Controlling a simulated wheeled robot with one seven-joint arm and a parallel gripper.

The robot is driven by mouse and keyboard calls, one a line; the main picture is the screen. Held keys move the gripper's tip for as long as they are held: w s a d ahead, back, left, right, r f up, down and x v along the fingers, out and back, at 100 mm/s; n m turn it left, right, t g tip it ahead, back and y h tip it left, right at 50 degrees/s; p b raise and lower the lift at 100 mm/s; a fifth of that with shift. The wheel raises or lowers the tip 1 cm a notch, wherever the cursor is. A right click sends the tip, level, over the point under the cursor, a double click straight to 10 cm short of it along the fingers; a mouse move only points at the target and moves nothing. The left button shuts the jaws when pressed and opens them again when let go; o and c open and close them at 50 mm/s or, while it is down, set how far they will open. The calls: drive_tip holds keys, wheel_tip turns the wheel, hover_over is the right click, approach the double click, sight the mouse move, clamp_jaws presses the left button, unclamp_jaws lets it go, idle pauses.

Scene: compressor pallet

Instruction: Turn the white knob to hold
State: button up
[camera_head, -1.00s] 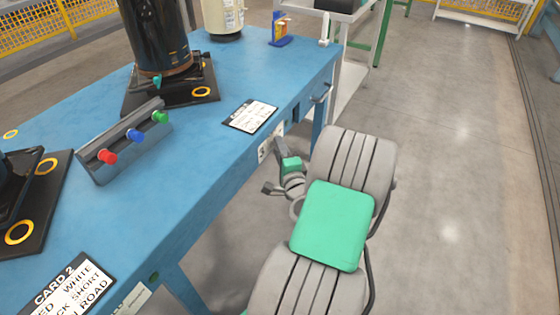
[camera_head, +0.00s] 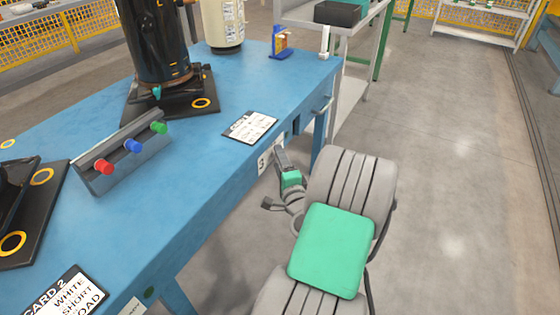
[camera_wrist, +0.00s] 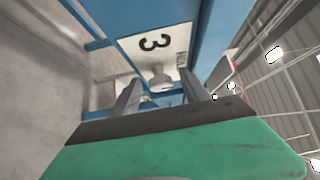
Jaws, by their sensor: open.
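The same plate (camera_head: 264,163) shows on the front side of the blue table in the head view, partly behind my gripper. My gripper (camera_wrist: 159,88) is open. Its two fingers reach toward the plate, one on each side of the knob in the picture. I cannot tell whether they touch it. In the head view my gripper (camera_head: 278,160) is at the table's front edge, and the knob is hidden there. The knob's pointer and any setting marks are not readable.
The blue table (camera_head: 205,150) holds a box with red, blue and green buttons (camera_head: 130,147), a dark cylinder on a black base (camera_head: 160,45), and a printed card (camera_head: 250,127) above the plate. The floor at right is clear.

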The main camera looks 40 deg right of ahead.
drive_tip(key=shift+s, duration=0.1)
drive_tip(key=v, duration=0.7)
drive_tip(key=shift+s+a, duration=0.2)
drive_tip(key=shift+s, duration=0.05)
